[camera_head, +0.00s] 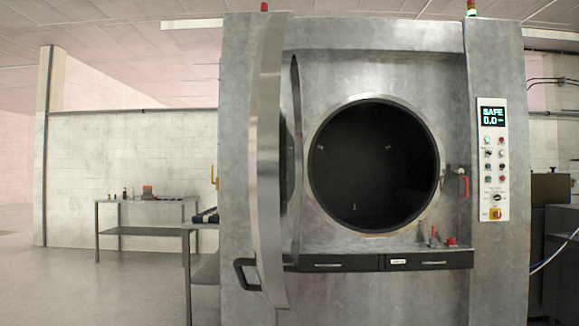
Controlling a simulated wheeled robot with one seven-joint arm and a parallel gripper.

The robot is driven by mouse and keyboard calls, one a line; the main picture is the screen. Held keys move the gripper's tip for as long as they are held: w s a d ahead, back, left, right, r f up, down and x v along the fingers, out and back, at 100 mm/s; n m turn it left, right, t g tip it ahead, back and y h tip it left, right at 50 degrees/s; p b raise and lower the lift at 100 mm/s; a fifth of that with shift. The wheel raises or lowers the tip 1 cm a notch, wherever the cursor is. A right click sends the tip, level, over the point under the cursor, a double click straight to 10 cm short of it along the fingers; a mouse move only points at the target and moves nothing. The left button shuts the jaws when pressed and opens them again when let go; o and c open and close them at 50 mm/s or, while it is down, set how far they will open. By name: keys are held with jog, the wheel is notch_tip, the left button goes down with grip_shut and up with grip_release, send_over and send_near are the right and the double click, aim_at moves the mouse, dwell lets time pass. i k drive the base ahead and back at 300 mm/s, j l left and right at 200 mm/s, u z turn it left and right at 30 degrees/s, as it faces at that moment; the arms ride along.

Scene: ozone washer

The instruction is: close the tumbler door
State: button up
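The large grey metal washer (340,68) fills the middle and right. Its tumbler door (266,150) stands swung wide open to the left, seen nearly edge-on. A dark handle (245,274) sticks out at the door's lower left. The round tumbler opening (372,165) is uncovered and dark inside. A red-handled latch (462,182) sits on the washer to the right of the opening. My gripper is not in view.
A control panel (493,160) reads SAFE 0.0. Drawers (335,264) lie below the opening. Metal tables (150,203) with small items stand at the left, one close to the washer. A dark cabinet (560,240) stands right. Open floor (100,290) lies at front left.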

aim_at(276, 186)
jog(key=i+j, duration=0.1)
jog(key=j, duration=0.5)
jog(key=i+j, duration=0.1)
jog(key=j, duration=0.5)
jog(key=i, duration=0.35)
jog(key=k+j, duration=0.8)
jog(key=i+j+z, duration=0.05)
jog(key=j, duration=0.05)
